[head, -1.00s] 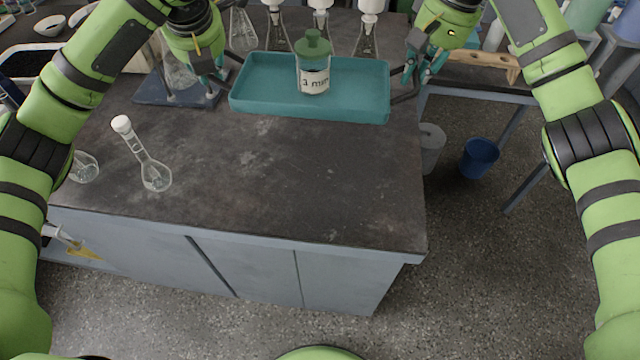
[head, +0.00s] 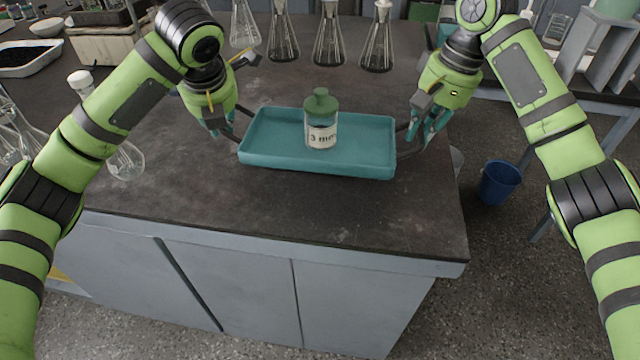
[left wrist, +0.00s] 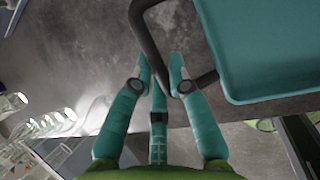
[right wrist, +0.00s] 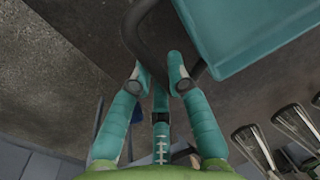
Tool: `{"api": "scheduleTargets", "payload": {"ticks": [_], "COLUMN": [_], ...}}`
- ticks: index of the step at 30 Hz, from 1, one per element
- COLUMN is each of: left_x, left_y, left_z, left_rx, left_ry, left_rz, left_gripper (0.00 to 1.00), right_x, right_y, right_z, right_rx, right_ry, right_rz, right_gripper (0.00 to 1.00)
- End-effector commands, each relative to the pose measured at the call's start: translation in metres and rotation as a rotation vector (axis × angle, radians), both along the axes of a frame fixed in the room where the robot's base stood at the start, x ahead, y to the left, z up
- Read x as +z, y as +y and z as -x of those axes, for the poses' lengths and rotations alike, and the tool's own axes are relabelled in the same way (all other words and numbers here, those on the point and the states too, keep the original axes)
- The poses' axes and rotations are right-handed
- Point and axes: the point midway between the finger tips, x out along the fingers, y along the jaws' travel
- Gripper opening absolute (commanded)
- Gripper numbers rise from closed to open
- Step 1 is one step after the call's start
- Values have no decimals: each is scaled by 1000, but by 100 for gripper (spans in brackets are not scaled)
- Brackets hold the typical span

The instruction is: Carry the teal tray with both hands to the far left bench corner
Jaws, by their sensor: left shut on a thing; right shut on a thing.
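The teal tray (head: 270,158) is level over the dark bench, near its right end. I cannot tell how much gap is beneath it. The left wrist view shows the dark handle loop (left wrist: 146,45) between the fingers beside the tray wall (left wrist: 235,75). The right wrist view shows the other handle (right wrist: 135,35) likewise.
Several conical flasks (head: 328,45) stand behind the tray. A round flask (head: 125,162) with a white stopper is partly hidden by my left arm. A white dish (head: 30,62) and a box (head: 105,45) are at the back left. A blue bucket (head: 500,182) is on the floor right.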

Motion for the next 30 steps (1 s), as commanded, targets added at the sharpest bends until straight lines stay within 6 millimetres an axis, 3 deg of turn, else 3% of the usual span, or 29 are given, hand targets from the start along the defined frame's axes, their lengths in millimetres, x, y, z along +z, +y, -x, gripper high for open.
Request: {"api": "scheduleTargets", "payload": {"ticks": [17, 30], "left_x": [-8, -33], "left_y": [2, 2], "left_z": [0, 0], "left_rx": [4, 4], "left_ry": [-1, -1], "left_rz": [-2, -2], "left_gripper": [0, 0], "right_x": [-8, -34], "right_y": [-2, -2], "right_z": [0, 0], "right_rx": [-4, -4], "right_ry": [-1, -1], "right_rz": [3, 3], "right_gripper": [0, 0]}}
